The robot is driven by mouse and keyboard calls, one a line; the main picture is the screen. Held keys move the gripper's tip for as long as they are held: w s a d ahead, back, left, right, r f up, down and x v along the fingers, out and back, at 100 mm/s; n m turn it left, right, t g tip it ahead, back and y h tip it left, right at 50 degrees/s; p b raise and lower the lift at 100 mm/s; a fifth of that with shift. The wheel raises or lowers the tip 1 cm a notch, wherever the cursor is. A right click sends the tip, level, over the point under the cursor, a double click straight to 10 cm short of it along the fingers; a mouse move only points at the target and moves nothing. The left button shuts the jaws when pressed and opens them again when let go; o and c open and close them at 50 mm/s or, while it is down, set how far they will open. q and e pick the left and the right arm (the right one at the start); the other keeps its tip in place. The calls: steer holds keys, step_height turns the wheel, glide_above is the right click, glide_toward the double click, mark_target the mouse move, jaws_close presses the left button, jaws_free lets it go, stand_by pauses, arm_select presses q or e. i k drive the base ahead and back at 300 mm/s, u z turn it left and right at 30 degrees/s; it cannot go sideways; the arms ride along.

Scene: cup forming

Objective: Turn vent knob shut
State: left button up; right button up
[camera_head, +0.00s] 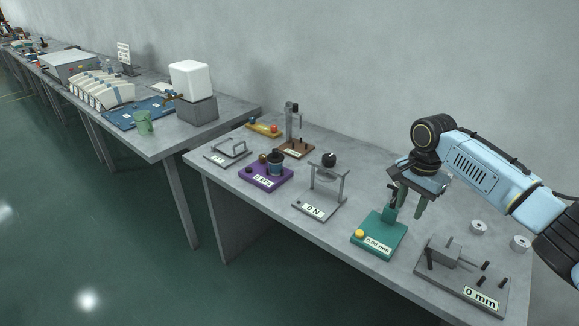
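A purple-based device (283,181) with a small label stands near the left end of the near table. It carries a dark cylinder (276,164) and a small brownish knob (262,158). No part is marked as the vent knob, and I cannot tell how either is turned. A black round knob (329,159) also sits on top of the grey stand reading "0 N". My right gripper (410,200) points down at the right, just above the green device, well away from the purple one. Its fingers are apart, with nothing seen held. My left gripper is out of view.
The green device (376,239) reads "0.00 mm". A grey fixture (465,279) reading "0 mm" stands at the front right, with two metal discs (478,227) (520,243) behind it. A yellow piece (263,129) and a brown-based stand (297,149) lie behind the purple device.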

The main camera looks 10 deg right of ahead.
mark_target(262, 157)
steer(key=z, duration=0.35)
steer(key=k, duration=0.85)
steer(key=z, duration=0.55)
steer(key=i, duration=1.55)
steer(key=u, duration=1.55)
steer(key=i, duration=0.7)
steer(key=u, duration=0.7)
